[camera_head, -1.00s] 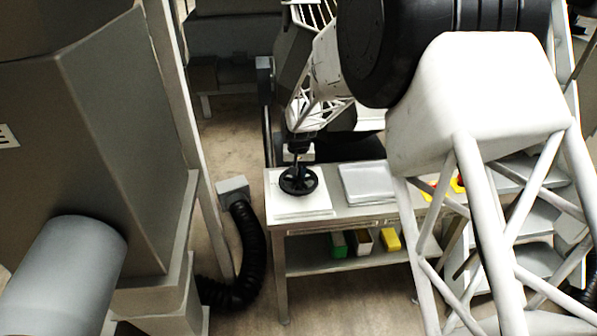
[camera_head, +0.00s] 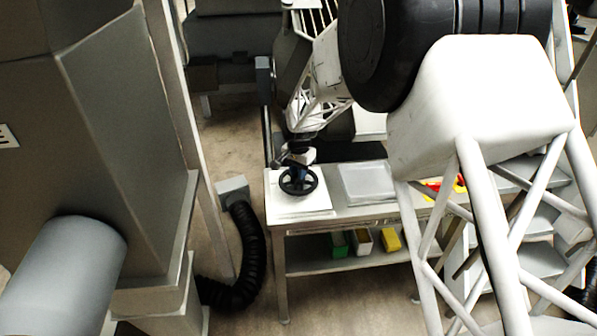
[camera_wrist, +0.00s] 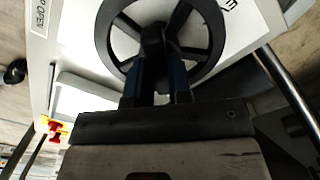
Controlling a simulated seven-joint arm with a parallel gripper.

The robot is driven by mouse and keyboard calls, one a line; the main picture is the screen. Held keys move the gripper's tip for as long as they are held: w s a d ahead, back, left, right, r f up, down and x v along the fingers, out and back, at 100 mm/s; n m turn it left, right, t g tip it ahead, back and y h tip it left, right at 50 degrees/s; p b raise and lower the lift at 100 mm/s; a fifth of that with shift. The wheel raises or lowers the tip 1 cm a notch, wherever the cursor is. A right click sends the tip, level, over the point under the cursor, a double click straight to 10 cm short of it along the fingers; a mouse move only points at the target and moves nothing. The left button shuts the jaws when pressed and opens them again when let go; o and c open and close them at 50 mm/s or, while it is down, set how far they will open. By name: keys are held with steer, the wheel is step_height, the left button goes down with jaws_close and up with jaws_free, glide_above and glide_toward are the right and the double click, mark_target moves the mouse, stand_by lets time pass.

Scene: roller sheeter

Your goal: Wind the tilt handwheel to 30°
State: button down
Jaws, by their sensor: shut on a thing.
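The tilt handwheel (camera_head: 312,187) is a black spoked wheel lying flat above a white plate at the left end of the bench. It also shows at the top of the wrist view (camera_wrist: 207,62). My gripper (camera_head: 297,172) comes down on the wheel from above. The fingertips are partly hidden by the hub. No angle scale can be read in these views.
The bench (camera_head: 345,212) holds a grey tray (camera_head: 368,183) right of the wheel. Green and yellow bins (camera_head: 390,239) stand on its lower shelf. A black hose (camera_head: 250,250) and a large grey machine (camera_head: 125,150) stand to the left. Red and yellow parts (camera_wrist: 55,128) show in the wrist view.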

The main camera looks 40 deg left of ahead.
steer(key=m, duration=0.7)
stand_by(0.4)
steer(key=c, duration=1)
jaws_free()
steer(key=shift+c, duration=0.2)
steer(key=shift+r, duration=3.9)
steer(key=shift+d, duration=0.1)
